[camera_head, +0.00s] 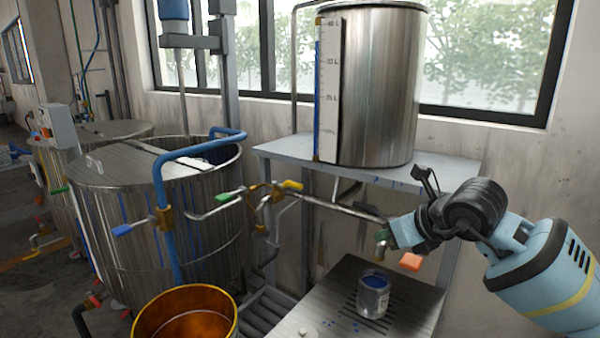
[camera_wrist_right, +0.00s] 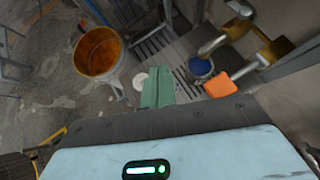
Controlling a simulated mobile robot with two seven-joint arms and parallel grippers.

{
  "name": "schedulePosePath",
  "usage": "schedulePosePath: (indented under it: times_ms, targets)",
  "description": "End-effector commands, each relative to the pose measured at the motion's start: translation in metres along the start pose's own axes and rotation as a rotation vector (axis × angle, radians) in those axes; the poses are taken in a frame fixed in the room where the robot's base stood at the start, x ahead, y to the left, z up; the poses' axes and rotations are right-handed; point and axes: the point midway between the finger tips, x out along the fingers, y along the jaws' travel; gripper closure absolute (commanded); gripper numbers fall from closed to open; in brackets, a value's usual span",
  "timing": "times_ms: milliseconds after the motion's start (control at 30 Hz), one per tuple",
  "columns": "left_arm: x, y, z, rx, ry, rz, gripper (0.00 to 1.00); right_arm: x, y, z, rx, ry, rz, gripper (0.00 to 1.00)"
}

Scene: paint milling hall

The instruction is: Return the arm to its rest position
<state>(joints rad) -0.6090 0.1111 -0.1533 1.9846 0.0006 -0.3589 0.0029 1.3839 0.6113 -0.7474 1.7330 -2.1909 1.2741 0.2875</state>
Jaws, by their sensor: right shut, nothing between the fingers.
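My right arm comes in from the right in the head view, bent at a dark wrist joint. Its right gripper (camera_head: 396,236) is beside the end of the metal pipe, above and to the right of a small open can (camera_head: 373,300) with blue contents. I cannot tell whether the gripper touches the pipe end. In the right wrist view the closed green fingers (camera_wrist_right: 157,88) have nothing between them. The can (camera_wrist_right: 200,68) is to their right, apart from them. An orange valve handle (camera_head: 411,262) hangs just below the gripper. My left gripper is not in view.
The can stands on a dark slotted platform (camera_head: 345,275). A large steel tank (camera_head: 375,90) rests on a grey stand (camera_head: 285,148) behind. An orange-lined bucket (camera_head: 187,318) and a steel vat (camera_head: 150,205) stand left. Pipes with coloured handles cross the middle.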

Motion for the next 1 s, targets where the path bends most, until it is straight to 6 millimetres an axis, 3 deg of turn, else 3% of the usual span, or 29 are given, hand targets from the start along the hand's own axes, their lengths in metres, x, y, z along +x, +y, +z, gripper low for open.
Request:
schedulePosePath:
  times_ms: [67, 367, 600, 700, 833, 1000]
  targets:
    - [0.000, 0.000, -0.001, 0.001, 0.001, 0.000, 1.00, 0.004, 0.005, -0.004, 0.006, 0.003, 0.020, 1.00]
    - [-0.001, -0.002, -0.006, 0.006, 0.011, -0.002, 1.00, 0.034, 0.085, -0.051, 0.178, -0.017, 0.385, 1.00]
    - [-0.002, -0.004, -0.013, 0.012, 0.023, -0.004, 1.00, 0.036, 0.155, -0.090, 0.498, -0.078, 0.744, 1.00]
    - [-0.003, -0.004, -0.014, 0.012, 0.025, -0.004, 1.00, 0.031, 0.174, -0.103, 0.695, -0.120, 0.881, 1.00]
    - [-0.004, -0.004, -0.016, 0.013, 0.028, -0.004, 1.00, 0.025, 0.184, -0.120, 0.982, -0.181, 1.010, 1.00]
    - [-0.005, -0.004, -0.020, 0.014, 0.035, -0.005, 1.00, 0.022, 0.175, -0.153, 1.403, -0.264, 1.086, 1.00]
